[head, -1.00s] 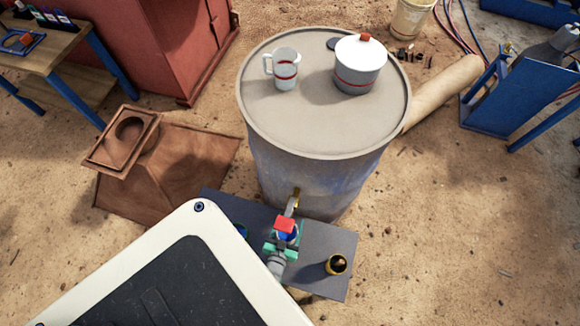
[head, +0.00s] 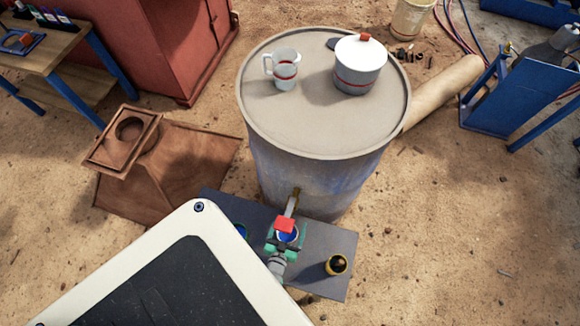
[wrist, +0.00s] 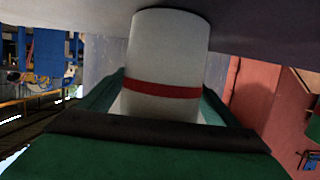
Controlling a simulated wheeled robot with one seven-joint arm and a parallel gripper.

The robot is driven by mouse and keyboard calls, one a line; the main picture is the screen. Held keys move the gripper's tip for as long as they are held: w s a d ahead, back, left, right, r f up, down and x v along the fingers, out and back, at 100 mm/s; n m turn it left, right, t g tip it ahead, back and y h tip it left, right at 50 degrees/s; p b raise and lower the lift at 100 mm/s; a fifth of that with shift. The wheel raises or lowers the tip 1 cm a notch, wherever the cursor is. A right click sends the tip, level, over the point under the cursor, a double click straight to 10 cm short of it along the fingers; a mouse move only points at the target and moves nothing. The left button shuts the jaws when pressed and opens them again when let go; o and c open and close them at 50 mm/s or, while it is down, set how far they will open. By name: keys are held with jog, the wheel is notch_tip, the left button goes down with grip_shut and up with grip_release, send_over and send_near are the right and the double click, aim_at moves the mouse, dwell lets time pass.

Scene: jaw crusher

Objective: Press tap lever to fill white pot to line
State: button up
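A small white pot with a red band (wrist: 165,75) is between my green fingers in the wrist view, which is upside down. The fingers flank it closely and appear shut on it. In the head view, my gripper (head: 282,248) is at the tap, low on the drum's near side. A red block (head: 285,224), apparently part of the tap lever, sits above the pot and covers part of it. Blue shows inside the pot's rim (head: 288,237). A grey strip (head: 291,206) runs from the red block towards the drum. The fill line and level cannot be made out.
The drum (head: 270,120) carries a mug (head: 284,70) and a lidded white pot (head: 359,65). A dark plate (head: 325,240) under the tap holds a yellow-rimmed black cup (head: 337,265). A blue item is partly hidden at left. A brown hopper (head: 165,170) stands left.

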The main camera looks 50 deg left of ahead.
jog(key=shift+d+r, duration=0.1)
jog(key=shift+r, duration=0.05)
jog(key=v, duration=1.2)
jog(key=d+r+m+t+h, duration=0.1)
jog(key=d+r, duration=0.5)
jog(key=r, duration=0.7)
jog(key=d+r+m+t+h, duration=0.1)
jog(key=d+r+m+h, duration=0.2)
jog(key=r, duration=1)
jog(key=w+d+r+m+t+h, duration=0.1)
jog(key=d+r+m+h, duration=0.1)
jog(key=d+r, duration=0.7)
notch_tip(320, 180, up, 5)
jog(key=shift+f+h, duration=0.1)
jog(key=shift+h, duration=0.8)
jog(key=shift+w, duration=0.1)
